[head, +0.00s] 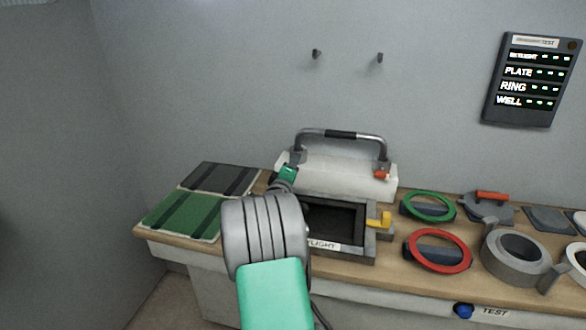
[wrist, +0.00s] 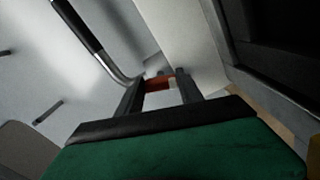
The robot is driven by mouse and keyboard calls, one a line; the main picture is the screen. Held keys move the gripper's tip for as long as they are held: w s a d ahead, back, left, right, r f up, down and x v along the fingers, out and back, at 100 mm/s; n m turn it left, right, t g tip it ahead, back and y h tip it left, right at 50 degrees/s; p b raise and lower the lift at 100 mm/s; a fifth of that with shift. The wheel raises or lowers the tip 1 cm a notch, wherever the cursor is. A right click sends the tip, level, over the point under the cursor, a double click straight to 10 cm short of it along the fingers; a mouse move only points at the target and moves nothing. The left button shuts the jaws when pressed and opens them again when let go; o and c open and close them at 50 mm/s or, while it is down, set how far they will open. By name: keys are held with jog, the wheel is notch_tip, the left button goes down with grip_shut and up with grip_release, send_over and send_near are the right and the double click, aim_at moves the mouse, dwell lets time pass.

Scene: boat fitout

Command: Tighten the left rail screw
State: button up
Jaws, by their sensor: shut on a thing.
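A chrome rail (head: 340,134) with a black grip arches over a white panel (head: 345,176) at the back of the bench. An orange-red screw (head: 381,175) shows at the rail's right foot. The left foot is partly behind my green hand. In the wrist view the chrome rail (wrist: 85,32) curves down beside my fingertips. My gripper (wrist: 160,86) is shut on the left rail screw (wrist: 158,82), whose orange-red head shows between the two dark fingers. How far the screw is turned cannot be told.
A skylight frame (head: 372,238) with a yellow latch (head: 379,219) lies in front of the panel. Green (head: 185,216) and dark pads (head: 219,178) lie left. Green (head: 428,206) and red rings (head: 438,250) and a grey ring (head: 514,252) fill the right. A status board (head: 532,80) hangs above.

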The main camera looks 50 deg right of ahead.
jog(key=o, duration=1.4)
jog(key=v, duration=0.7)
jog(key=shift+s+a, duration=0.2)
jog(key=shift+a, duration=0.15)
jog(key=shift+c, duration=0.4)
